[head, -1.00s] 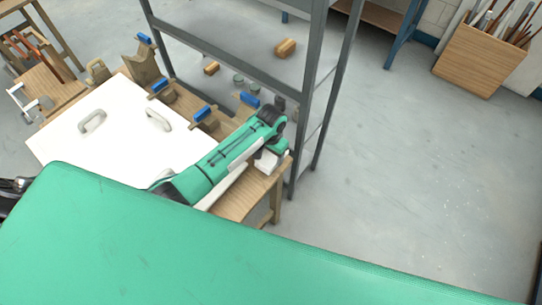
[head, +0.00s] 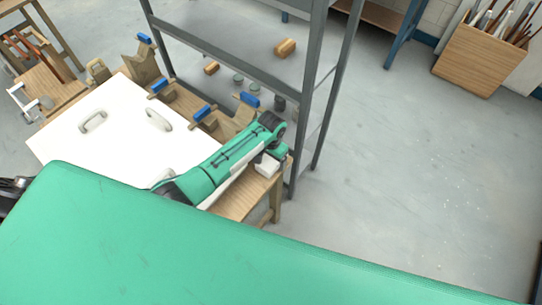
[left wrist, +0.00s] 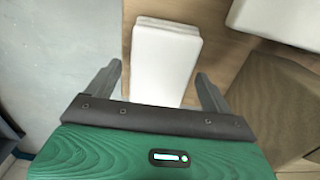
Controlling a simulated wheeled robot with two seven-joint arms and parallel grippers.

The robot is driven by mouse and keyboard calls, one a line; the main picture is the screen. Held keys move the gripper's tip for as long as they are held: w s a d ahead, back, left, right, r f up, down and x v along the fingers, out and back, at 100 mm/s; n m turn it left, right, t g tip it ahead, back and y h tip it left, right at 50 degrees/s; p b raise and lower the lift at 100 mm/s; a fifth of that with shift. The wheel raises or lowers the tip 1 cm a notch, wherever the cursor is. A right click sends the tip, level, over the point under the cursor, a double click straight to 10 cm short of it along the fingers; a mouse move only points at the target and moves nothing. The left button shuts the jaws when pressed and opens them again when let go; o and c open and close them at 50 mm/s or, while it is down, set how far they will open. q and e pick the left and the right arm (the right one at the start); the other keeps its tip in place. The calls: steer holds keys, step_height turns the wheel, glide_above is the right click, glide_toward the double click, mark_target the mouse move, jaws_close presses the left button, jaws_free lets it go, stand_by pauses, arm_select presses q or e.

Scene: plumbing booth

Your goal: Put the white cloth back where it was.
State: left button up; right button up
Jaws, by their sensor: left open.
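The white cloth (left wrist: 165,60) is a folded, flat stack on the wooden bench. In the head view it shows as a small white block (head: 267,167) near the bench's right end. My left gripper (head: 277,152) is right beside it in the head view, at the end of my green arm. In the left wrist view my left gripper (left wrist: 159,75) is open, with one finger on each side of the cloth's near end. The gripper body hides that near end. I cannot tell whether a finger touches it. My right gripper is not in view.
A white board (head: 110,135) with two handles covers much of the wooden bench (head: 238,203). Blue-topped wooden holders (head: 207,115) line the far side. A grey metal frame (head: 306,120) stands close behind the bench's right end. The floor to the right is clear.

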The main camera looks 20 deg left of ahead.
mark_target(271, 159)
arm_select(q)
steer(key=shift+r, duration=0.2)
step_height(271, 159, up, 12)
steer(key=b, duration=0.1)
steer(key=shift+b, duration=0.35)
steer(key=shift+f, duration=0.1)
